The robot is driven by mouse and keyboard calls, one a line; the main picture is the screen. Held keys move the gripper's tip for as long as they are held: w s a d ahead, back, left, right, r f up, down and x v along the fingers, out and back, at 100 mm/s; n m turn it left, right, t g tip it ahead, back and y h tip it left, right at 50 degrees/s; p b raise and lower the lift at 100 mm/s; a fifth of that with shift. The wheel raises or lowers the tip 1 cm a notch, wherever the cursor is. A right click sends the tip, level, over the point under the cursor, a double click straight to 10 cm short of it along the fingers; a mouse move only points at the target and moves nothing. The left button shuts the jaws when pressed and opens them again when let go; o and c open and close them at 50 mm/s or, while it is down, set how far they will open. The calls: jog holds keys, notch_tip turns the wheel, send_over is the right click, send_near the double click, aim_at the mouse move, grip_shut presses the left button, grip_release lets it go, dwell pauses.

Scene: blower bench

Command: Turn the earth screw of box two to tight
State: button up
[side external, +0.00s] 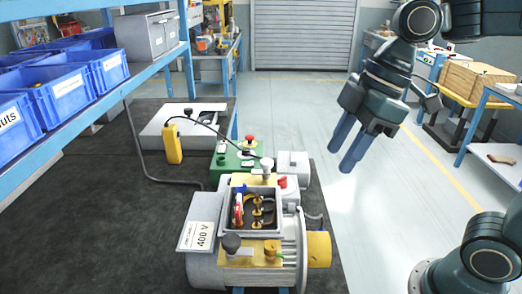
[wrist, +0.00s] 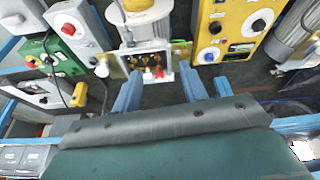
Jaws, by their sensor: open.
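My gripper (side external: 345,155) hangs open and empty in the air, right of and above the grey motor (side external: 205,268). An open terminal box (side external: 280,212) on the motor holds brass terminals (side external: 257,211) and a red part. A brass plate on its near side carries a black knob (side external: 231,243) and a brass knob (side external: 270,248); a pale knob (side external: 267,165) stands at the far side. No label tells me which is box two or its earth screw. In the wrist view, my gripper (wrist: 163,90) has its fingers apart, below an open terminal box (wrist: 146,62).
A green control box (side external: 226,160) with a red button and a yellow pendant (side external: 173,145) lie beyond the motor on the dark bench (side external: 110,220). Blue bins (side external: 60,95) fill the left shelf. The wrist view also shows yellow box (wrist: 226,32). Floor right of the bench is clear.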

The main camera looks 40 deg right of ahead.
jog(key=s+d+f+m+t+h, duration=0.3)
jog(key=s+d+m, duration=0.4)
jog(key=d+m, duration=0.2)
jog(key=shift+m, duration=0.7)
jog(key=shift+f, duration=0.1)
